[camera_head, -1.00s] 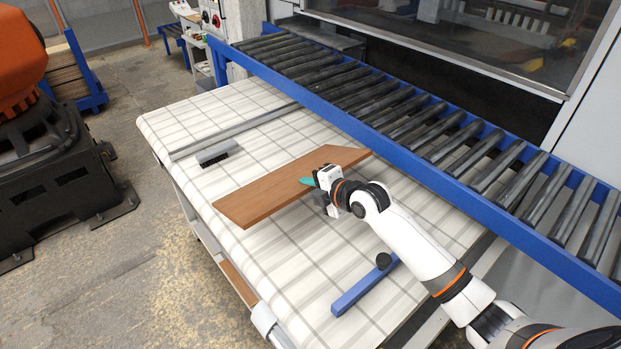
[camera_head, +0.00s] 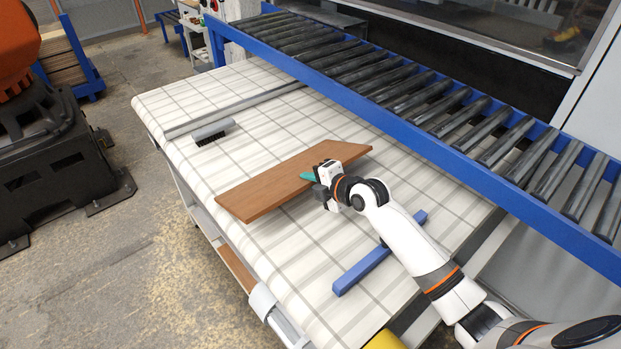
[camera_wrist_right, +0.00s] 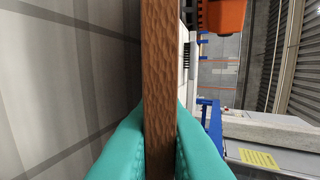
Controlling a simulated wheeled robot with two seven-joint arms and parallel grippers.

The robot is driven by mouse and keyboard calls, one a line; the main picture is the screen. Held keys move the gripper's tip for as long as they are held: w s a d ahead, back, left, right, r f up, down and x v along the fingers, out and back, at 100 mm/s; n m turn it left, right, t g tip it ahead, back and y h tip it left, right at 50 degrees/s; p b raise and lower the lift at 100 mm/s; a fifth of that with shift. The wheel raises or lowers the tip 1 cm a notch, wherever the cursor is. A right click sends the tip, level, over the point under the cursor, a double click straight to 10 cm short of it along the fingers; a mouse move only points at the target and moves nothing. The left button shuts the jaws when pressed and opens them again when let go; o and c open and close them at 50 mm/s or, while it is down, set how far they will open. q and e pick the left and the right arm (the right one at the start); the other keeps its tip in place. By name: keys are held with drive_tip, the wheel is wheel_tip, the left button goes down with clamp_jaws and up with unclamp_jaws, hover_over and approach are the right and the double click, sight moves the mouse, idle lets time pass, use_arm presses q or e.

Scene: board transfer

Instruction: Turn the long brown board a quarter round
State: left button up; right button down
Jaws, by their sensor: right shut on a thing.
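The long brown board (camera_head: 270,187) lies across the middle of the checked table in the head view, its near-left end close to the table's left edge. My right gripper (camera_head: 308,176) is at the board's near long edge, right of its middle. In the right wrist view the board (camera_wrist_right: 158,70) runs edge-on between the teal fingers of my right gripper (camera_wrist_right: 160,150), which are shut on it. Whether the board rests fully on the cloth or is tilted is hard to tell. My left gripper is not in view.
A blue bar (camera_head: 362,270) lies in front. A blue roller conveyor (camera_head: 430,110) borders the back right.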

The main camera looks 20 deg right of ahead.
drive_tip(key=shift+f, duration=0.1)
idle(0.7)
drive_tip(key=c, duration=1.4)
unclamp_jaws()
drive_tip(key=shift+o, duration=0.2)
drive_tip(key=shift+f, duration=0.2)
drive_tip(key=shift+r, duration=0.1)
